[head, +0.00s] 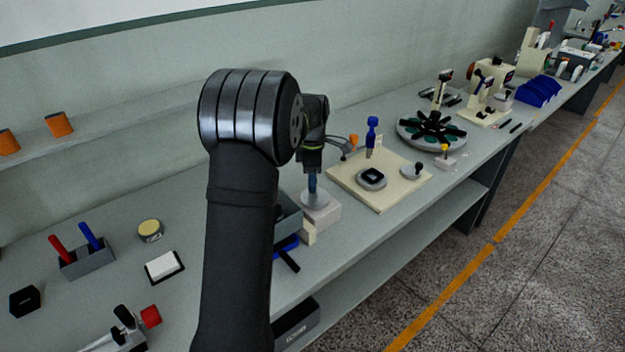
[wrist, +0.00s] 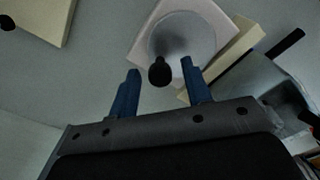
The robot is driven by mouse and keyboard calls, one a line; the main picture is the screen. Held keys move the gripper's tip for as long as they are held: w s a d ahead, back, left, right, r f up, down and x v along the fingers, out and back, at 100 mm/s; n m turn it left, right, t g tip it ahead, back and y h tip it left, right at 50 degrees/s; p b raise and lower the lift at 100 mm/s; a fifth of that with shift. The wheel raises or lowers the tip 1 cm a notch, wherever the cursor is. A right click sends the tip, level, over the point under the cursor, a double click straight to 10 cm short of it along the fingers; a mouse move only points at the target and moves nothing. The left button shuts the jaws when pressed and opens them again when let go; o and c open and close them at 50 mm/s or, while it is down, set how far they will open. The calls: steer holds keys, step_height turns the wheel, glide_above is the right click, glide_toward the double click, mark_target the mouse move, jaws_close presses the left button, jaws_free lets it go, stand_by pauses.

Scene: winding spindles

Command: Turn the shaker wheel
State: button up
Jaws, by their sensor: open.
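The shaker wheel is a round grey disc (head: 314,199) on a pale square base (head: 327,213), partly behind my arm in the head view. In the wrist view the grey disc (wrist: 192,36) fills the top middle, with its pale base (wrist: 142,48) around it. A black round knob (wrist: 159,72) stands up from the disc's near edge. My gripper (wrist: 160,69) is open, with one blue finger on each side of the knob in the picture. I see a gap on both sides; I cannot tell how deep the knob sits between the fingers. In the head view my gripper (head: 312,186) points down over the disc.
A cream board (head: 405,189) with a blue-topped post stands to the right. A grey box (head: 288,217) and a cream block (head: 308,234) sit close to the wheel's base. A round rack (head: 432,131) stands farther along the bench. The bench's front edge is near.

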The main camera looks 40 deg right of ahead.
steer(key=shift+f, duration=0.45)
steer(key=shift+c, duration=0.5)
